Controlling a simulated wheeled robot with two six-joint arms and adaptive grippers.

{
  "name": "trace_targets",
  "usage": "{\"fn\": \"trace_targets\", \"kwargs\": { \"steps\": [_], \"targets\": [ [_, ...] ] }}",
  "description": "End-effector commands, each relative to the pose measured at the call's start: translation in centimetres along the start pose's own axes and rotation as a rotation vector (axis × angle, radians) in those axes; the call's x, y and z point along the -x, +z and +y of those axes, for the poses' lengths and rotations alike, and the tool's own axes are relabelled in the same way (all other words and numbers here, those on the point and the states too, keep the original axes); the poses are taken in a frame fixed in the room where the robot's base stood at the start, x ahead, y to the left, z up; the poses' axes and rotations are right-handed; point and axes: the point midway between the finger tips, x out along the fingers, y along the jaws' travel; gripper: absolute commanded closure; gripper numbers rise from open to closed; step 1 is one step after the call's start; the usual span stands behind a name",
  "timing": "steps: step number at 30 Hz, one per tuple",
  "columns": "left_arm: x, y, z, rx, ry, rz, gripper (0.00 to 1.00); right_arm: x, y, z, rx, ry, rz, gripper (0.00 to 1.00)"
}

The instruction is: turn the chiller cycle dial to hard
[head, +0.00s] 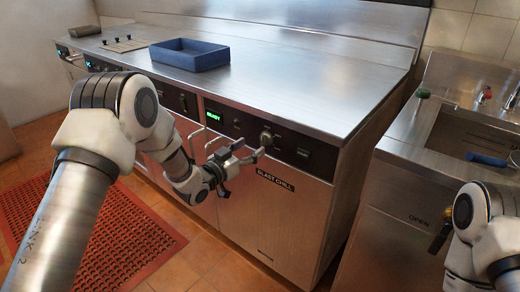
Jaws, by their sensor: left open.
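The chiller's dial (265,138) is a round knob on the black control panel (285,142) of the steel cabinet labelled BLAST CHILL. The setting it points to is too small to read. A green READY display (213,116) is lit left of it. My left gripper (250,150) is open in front of the panel, its fingertips just below and left of the dial. I cannot tell whether a finger touches the dial. My right arm enters at the lower right, but its gripper is out of view.
The steel counter (290,85) carries a blue tray (190,54) and a grey loaf-shaped item (85,31). A sink (460,130) stands at the right, beyond a gap. A red mat (100,235) lies on the tiled floor. A metal handle (192,143) juts out near my left wrist.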

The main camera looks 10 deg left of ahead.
Motion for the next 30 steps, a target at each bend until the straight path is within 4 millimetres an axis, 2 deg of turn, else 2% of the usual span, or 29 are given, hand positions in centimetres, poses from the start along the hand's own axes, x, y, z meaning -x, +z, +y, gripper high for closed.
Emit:
{"fn": "trace_targets", "kwargs": {
  "steps": [3, 7, 10, 16, 17, 21, 22, 30],
  "targets": [
    [-2.5, 0.1, 0.1, -0.003, 0.002, -0.001, 0.35, -0.1, 0.0, 0.0, 0.0, 0.0, 0.0, 0.6],
    [-4.5, 0.2, 0.1, -0.001, 0.001, -0.002, 0.35, -0.2, 0.0, 0.0, 0.0, 0.0, 0.0, 0.6],
    [-5.2, 0.1, 0.0, 0.001, 0.0, -0.002, 0.35, -0.3, 0.0, 0.0, 0.0, 0.0, -0.001, 0.6],
    [-5.3, 0.1, 0.0, 0.002, -0.001, -0.004, 0.35, -0.3, 0.0, 0.0, 0.0, 0.0, -0.001, 0.6],
    [-5.3, 0.1, 0.0, 0.002, -0.001, -0.004, 0.38, -0.3, 0.0, 0.0, 0.0, 0.0, -0.001, 0.6],
    [-5.3, 0.2, 0.0, 0.002, -0.001, -0.004, 0.88, -0.3, 0.0, 0.0, 0.0, 0.0, -0.001, 0.6],
    [-5.3, 0.2, 0.0, 0.002, -0.001, -0.004, 0.93, -0.3, 0.0, 0.0, 0.0, 0.0, -0.001, 0.6],
    [-5.3, 0.2, 0.0, -0.008, -0.001, -0.004, 0.94, -0.3, 0.0, 0.0, 0.0, 0.0, -0.001, 0.6]
  ]
}}
